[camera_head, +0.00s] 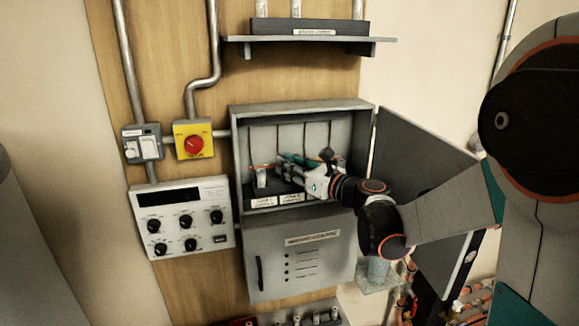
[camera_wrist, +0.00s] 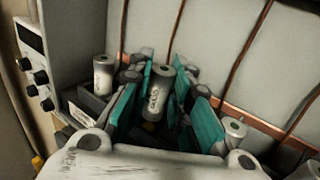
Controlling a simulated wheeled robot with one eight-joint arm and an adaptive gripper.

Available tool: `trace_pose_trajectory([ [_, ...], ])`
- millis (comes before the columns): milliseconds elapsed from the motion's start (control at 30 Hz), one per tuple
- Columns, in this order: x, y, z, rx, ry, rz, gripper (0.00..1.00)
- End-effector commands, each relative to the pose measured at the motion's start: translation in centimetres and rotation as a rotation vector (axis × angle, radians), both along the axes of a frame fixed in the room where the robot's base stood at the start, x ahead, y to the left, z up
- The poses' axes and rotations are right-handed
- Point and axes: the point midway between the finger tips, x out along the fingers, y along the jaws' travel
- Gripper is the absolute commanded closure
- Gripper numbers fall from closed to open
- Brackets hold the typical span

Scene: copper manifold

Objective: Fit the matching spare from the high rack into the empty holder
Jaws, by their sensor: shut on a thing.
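My gripper (camera_head: 298,164) reaches into an open grey wall cabinet. In the wrist view its teal-padded fingers (camera_wrist: 160,84) are shut on a grey-white cylindrical cartridge (camera_wrist: 155,97) with dark lettering, which stands about upright between them. Its lower end is hidden, so I cannot tell if it sits in a holder. Another cartridge (camera_wrist: 103,76) stands to its left, and one (camera_wrist: 233,132) to its right, partly hidden by a finger. In the head view the left cartridge (camera_head: 261,178) shows in the cabinet. The high rack (camera_head: 297,28) holds several pale cylinders.
The cabinet (camera_head: 300,107) has side walls close around the gripper, and its door (camera_head: 420,160) stands open to the right. Copper strips run along its back. A control panel (camera_head: 181,220) and a yellow box with a red knob (camera_head: 193,141) are at left.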

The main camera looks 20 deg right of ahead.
Motion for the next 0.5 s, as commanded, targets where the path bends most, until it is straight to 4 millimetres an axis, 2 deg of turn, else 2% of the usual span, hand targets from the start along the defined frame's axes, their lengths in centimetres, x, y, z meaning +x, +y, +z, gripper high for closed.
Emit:
trace_pose_trajectory([
  [500,0.01,0.0,-1.01,0.0,0.0,0.0,1.0],
])
